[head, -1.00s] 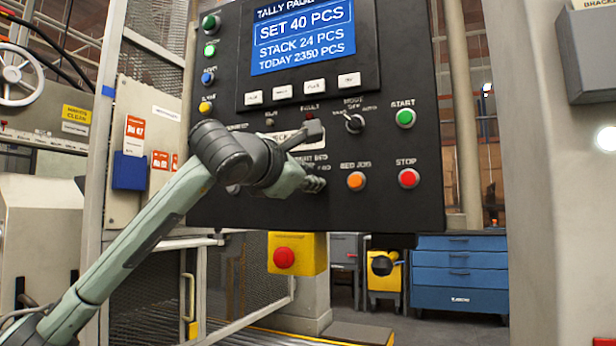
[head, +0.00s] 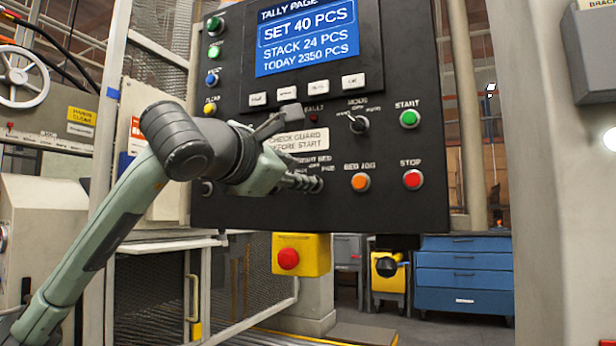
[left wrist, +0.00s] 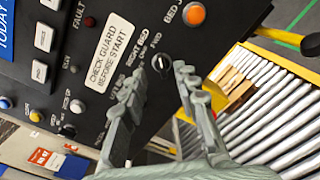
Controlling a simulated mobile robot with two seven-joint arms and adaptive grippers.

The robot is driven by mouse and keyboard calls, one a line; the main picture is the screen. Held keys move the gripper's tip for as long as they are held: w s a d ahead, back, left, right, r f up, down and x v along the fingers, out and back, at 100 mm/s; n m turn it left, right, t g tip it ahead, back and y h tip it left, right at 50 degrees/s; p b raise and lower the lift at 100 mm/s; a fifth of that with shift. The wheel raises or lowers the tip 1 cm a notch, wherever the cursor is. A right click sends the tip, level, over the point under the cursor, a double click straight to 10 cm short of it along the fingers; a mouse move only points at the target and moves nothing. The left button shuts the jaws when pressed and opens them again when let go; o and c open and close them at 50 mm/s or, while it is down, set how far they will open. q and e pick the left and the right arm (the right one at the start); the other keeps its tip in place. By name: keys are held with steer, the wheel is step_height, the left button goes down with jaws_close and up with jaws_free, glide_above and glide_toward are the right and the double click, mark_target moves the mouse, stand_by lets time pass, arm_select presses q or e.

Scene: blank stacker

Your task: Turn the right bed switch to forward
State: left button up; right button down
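The right bed switch (left wrist: 161,64) is a round black knob with a small white mark, under the RIGHT BED label in the left wrist view. Which position its mark points to is too small to tell. My left gripper (left wrist: 160,75) is open, with one finger on each side of the knob in that view. I cannot tell whether the fingers touch it. In the head view my left gripper (head: 312,183) is at the lower middle of the black control panel (head: 400,215) and hides the knob. My right gripper is in neither view.
Beside the switch are an orange BED JOG button (head: 361,182) and a red STOP button (head: 413,180). A MODE knob (head: 357,124) and a green START button (head: 409,118) are above. A yellow box with a red button (head: 289,258) is below the panel.

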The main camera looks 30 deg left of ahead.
arm_select(q)
steer(key=s, duration=0.5)
steer(key=shift+s+d, duration=0.15)
stand_by(0.3)
